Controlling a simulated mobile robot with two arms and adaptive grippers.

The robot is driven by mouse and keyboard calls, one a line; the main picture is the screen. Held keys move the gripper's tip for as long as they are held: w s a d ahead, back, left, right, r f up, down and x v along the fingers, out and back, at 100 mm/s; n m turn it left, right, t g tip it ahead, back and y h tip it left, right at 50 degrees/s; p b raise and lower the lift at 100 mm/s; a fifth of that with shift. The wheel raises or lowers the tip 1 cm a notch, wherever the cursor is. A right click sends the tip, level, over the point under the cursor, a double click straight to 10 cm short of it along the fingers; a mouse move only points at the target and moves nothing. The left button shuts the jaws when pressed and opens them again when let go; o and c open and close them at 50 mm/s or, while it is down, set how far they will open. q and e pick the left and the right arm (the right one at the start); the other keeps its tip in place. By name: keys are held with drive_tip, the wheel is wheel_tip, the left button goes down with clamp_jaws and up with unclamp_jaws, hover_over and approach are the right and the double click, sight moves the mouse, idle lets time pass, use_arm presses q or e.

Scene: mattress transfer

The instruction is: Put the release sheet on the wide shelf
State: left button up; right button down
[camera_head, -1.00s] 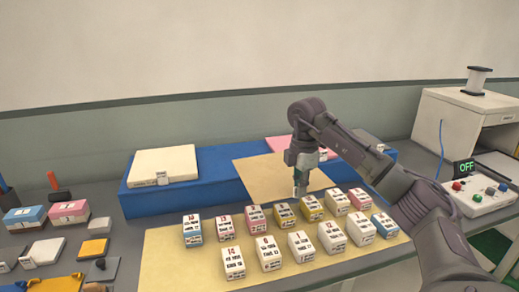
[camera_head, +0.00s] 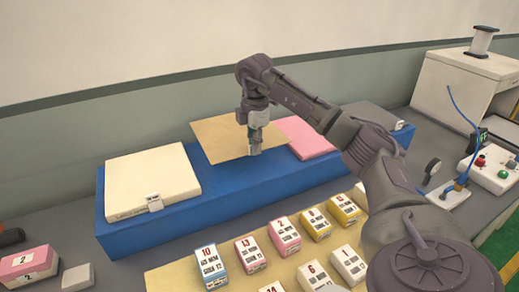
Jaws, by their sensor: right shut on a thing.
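The release sheet (camera_head: 218,137) is a thin tan sheet. My right gripper (camera_head: 255,150) is shut on its near right part. The sheet is over the raised blue wide shelf (camera_head: 215,208), between a cream slab (camera_head: 145,185) on the left and a pink slab (camera_head: 305,137) on the right. Its far edge reaches about the shelf's back edge. I cannot tell whether it rests on the shelf or hovers just above it. My left gripper is out of view.
Several small numbered boxes (camera_head: 250,254) stand on a tan mat (camera_head: 180,281) in front of the shelf. A pink box (camera_head: 28,265) and a grey block (camera_head: 77,277) are at the lower left. A control box (camera_head: 495,172) is at the right.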

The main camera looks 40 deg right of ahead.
hover_over(256, 177)
wheel_tip(256, 177, down, 4)
drive_tip(key=shift+s+f+p, duration=0.1)
drive_tip(key=shift+s+p, duration=0.05)
drive_tip(key=shift+p, duration=0.25)
drive_tip(key=shift+f, duration=0.35)
wheel_tip(256, 177, down, 4)
drive_tip(key=shift+r+p, duration=0.2)
drive_tip(key=shift+p, duration=0.2)
drive_tip(key=c, duration=1.7)
unclamp_jaws()
drive_tip(key=shift+f, duration=0.15)
drive_tip(key=shift+c, duration=0.2)
drive_tip(key=o, duration=0.5)
drive_tip(key=shift+c, duration=0.2)
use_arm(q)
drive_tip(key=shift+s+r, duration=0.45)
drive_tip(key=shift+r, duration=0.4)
